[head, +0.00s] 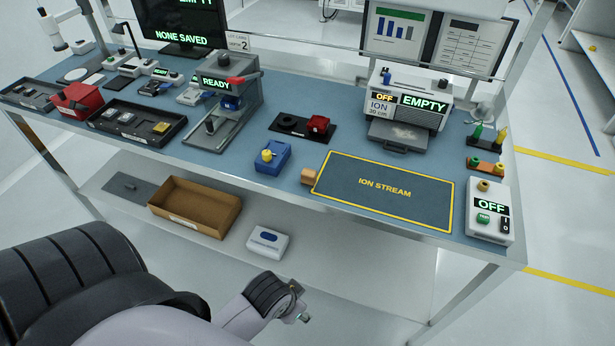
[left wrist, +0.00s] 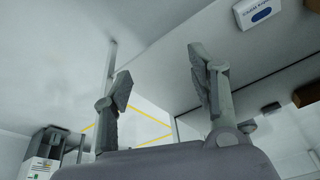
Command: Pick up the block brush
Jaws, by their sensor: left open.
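A small brown block (head: 308,176), which looks like the block brush, sits on the blue bench top at the left edge of the ION STREAM mat (head: 335,197). Its bristles are too small to tell. My left gripper (left wrist: 160,70) is open and empty in the left wrist view, its two fingers wide apart over the floor and lower shelf area. In the head view my left arm comes in low at the left, in front of the bench; its fingers do not show clearly there. The block cannot be made out for sure in the left wrist view. My right gripper is not in view.
A blue box with a yellow knob (head: 272,157) stands left of the block. An ionizer reading EMPTY (head: 408,103) is behind the mat, and an OFF switch box (head: 489,212) is to its right. The lower shelf holds a cardboard box (head: 195,207) and a white box (head: 267,243).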

